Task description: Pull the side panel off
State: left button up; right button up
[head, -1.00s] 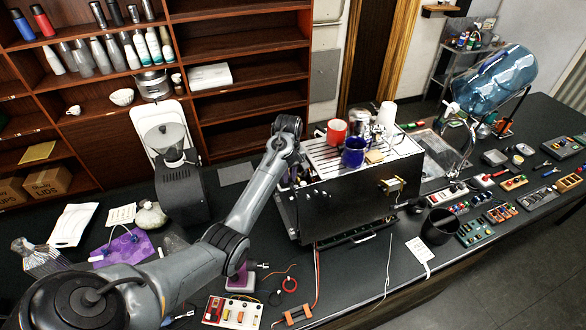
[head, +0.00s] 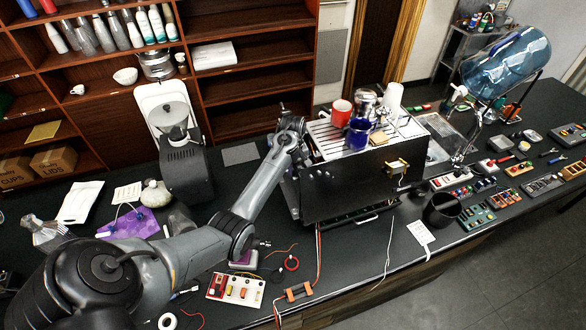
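The brewer (head: 350,190) is a black box with a slatted metal top, standing in the middle of the dark counter. Its broad black face is towards me. My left arm reaches in from the lower left, and its wrist bends down at the brewer's left side. My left gripper (head: 291,180) is close against that side, low beside the edge of the black face. Its fingers are small, dark and partly hidden, so I cannot tell whether they are open or touch the side panel. The side panel on that left side is mostly hidden by my wrist. My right gripper is out of view.
Red (head: 341,112) and blue (head: 358,133) mugs stand on the brewer. A grinder (head: 185,165) stands to the left. A small parts board (head: 236,290) and wires lie in front. A black cup (head: 441,210) and several tool trays are to the right.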

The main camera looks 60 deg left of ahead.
pick_arm(q)
grip_shut()
dwell(0.7)
jog(key=shift+r, duration=0.1)
dwell(0.5)
jog(key=s, duration=0.2)
jog(key=shift+s+a+r, duration=0.25)
jog(key=shift+s+a, duration=0.05)
jog(key=shift+a, duration=0.05)
dwell(0.4)
jog(key=shift+s+a+r, duration=0.1)
jog(key=shift+s, duration=0.15)
dwell(0.4)
